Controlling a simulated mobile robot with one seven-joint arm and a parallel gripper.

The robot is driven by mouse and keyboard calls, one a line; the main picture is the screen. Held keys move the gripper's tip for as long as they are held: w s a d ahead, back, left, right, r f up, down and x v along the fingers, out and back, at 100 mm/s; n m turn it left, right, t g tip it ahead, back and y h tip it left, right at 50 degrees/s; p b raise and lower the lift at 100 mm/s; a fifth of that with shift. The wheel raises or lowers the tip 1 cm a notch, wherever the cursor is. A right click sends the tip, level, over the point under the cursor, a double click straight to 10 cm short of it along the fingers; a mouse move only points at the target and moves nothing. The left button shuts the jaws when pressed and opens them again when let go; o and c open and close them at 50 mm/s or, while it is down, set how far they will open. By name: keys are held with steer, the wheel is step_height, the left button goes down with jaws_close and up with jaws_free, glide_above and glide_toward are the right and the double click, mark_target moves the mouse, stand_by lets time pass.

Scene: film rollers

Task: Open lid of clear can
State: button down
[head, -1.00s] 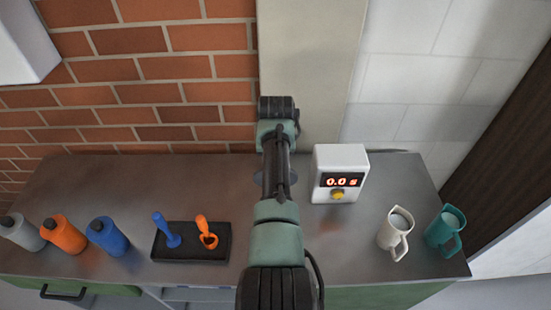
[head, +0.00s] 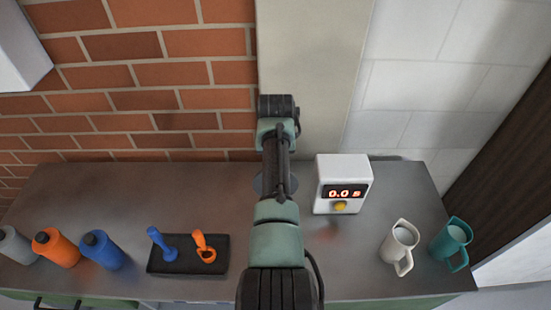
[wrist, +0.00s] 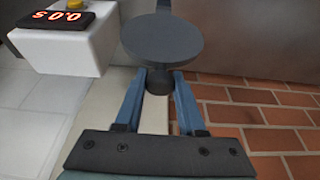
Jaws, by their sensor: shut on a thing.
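My gripper (wrist: 158,84) is in the wrist view, its two blue fingers closed on the small dark knob of a round grey lid (wrist: 162,40). The lid's flat disc faces the camera. In the head view, the edge of a dark disc (head: 259,186), likely this lid, shows beside my arm. My arm hides the gripper there. No can body shows clearly under or near the lid, so I cannot tell whether the lid rests on the clear can or is apart from it.
Grey (head: 15,246), orange (head: 57,250) and blue (head: 104,252) bottles stand at the left of the metal counter (head: 90,195). A black tray (head: 187,268) holds blue and orange tools. A white timer (head: 343,172), white mug (head: 402,238) and teal mug (head: 453,240) stand right.

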steer(key=c, duration=0.5)
jaws_free()
steer(key=shift+w, duration=0.1)
steer(key=shift+r, duration=0.1)
steer(key=b+v, duration=0.2)
steer(key=v, duration=1)
steer(key=shift+r, duration=0.4)
